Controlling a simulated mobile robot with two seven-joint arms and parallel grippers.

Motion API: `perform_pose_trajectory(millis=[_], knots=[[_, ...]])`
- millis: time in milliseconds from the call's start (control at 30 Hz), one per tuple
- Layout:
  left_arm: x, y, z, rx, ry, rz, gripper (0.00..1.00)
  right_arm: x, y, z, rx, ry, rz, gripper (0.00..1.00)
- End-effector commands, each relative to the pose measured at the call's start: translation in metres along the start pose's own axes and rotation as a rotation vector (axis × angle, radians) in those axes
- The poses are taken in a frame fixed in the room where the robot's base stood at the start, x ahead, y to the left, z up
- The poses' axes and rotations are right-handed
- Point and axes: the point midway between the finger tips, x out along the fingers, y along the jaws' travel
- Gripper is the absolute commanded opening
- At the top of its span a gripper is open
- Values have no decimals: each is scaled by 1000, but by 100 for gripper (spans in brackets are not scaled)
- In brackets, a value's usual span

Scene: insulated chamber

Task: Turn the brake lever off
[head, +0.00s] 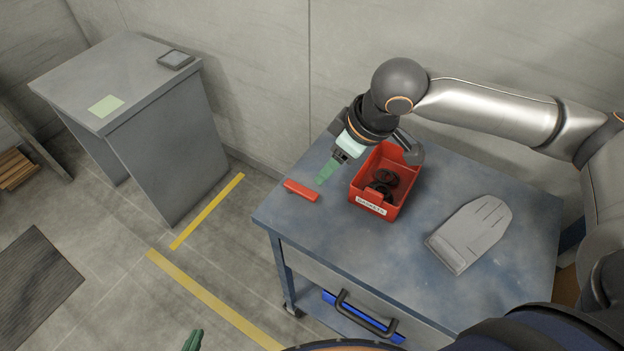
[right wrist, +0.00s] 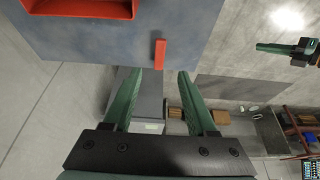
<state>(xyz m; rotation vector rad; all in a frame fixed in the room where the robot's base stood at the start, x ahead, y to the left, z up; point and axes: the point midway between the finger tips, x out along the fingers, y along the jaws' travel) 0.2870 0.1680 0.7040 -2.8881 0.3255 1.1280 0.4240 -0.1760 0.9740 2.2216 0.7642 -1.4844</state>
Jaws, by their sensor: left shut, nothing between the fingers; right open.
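A red bin (head: 372,208) labelled gaskets, holding dark rings, stands right of the bar near my right gripper. A grey plate (head: 470,233) lies further right. A drawer with a black handle (head: 366,313) is at the front. A grey table (head: 130,80) stands at the left.

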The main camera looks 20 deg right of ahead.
Motion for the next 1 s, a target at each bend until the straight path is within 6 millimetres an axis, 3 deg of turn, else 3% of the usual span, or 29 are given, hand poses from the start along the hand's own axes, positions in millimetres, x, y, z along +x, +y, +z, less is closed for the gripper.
perform_pose_trajectory(millis=[300,500,700,1000], knots=[[6,0,9,0,-4,0,0,66,-1,2,-1,-4,-1,57],[8,-1,12,0,-4,0,0,97,0,1,-1,-2,0,57],[9,-1,12,0,-4,0,0,111,0,0,-2,0,1,57],[9,-1,12,0,-4,0,0,112,0,0,-2,0,1,56]])
